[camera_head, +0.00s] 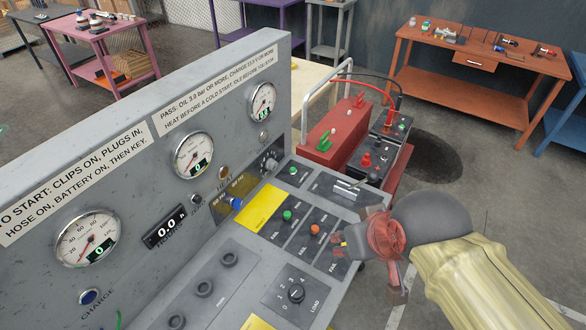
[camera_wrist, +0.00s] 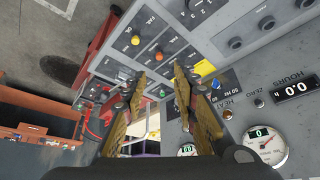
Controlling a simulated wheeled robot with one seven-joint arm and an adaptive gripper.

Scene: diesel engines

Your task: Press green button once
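A small green button (camera_head: 287,215) sits on the sloped grey control panel (camera_head: 243,251), next to an orange button (camera_head: 315,229). The green button (camera_wrist: 158,55) and orange button (camera_wrist: 135,40) also show in the wrist view, ahead of my fingers. In the head view my gripper (camera_head: 362,238) hovers by the panel's right edge, right of the orange button.
An upright gauge board (camera_head: 130,190) rises behind the panel at left, with dials and a knob (camera_head: 270,164). A red battery cart (camera_head: 335,135) with cables stands beyond the panel. An orange workbench (camera_head: 480,65) is at the back right. Open floor lies right of the panel.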

